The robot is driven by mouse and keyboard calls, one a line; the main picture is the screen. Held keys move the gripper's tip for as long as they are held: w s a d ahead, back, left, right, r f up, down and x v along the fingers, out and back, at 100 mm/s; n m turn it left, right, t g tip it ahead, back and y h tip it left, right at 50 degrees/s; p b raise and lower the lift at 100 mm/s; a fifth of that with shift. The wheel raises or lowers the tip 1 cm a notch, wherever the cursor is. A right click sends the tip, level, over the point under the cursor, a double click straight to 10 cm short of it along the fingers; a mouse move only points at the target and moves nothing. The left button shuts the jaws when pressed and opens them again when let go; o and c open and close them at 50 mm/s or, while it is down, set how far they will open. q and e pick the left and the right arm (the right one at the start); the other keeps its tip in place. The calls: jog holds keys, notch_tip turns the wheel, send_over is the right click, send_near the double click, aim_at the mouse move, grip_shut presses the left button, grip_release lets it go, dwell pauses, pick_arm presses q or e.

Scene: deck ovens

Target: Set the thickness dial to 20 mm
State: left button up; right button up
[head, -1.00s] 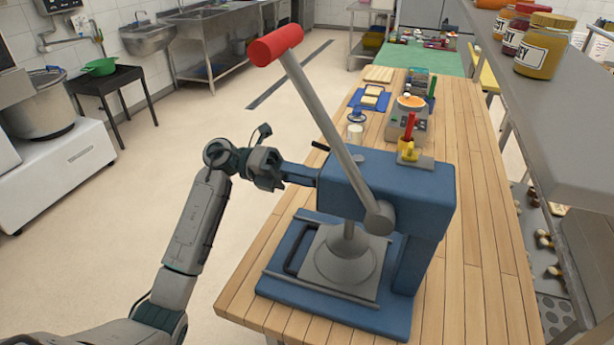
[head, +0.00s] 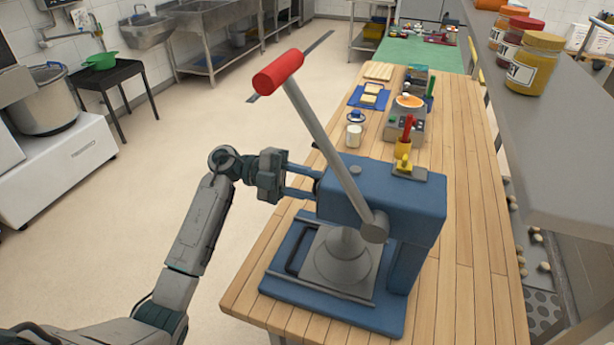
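A blue press (head: 395,190) with a long grey lever and a red handle (head: 278,72) stands on the wooden table. Its round grey pressing plate (head: 342,262) is over the blue base (head: 340,312). My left gripper (head: 316,184) is at the left side of the press head, with its two fingers pointing at it and a gap showing between them. The thickness dial is not clearly visible; the fingertips cover the place where they meet the press. I cannot tell whether they grip anything. No scale or number can be read. My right gripper is out of view.
Behind the press are a scale (head: 407,120), a white jar (head: 354,135) and a blue tray (head: 364,104) on the wooden table (head: 460,230). A grey shelf with jars (head: 537,65) runs along the right. Open floor is at the left.

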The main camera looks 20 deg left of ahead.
pick_arm(q)
jog(key=shift+r+n+p, duration=0.1)
jog(key=shift+n+p, duration=0.45)
jog(key=shift+n, duration=0.35)
jog(key=o, duration=0.9)
jog(key=shift+o, duration=0.4)
jog(key=shift+w, duration=0.1)
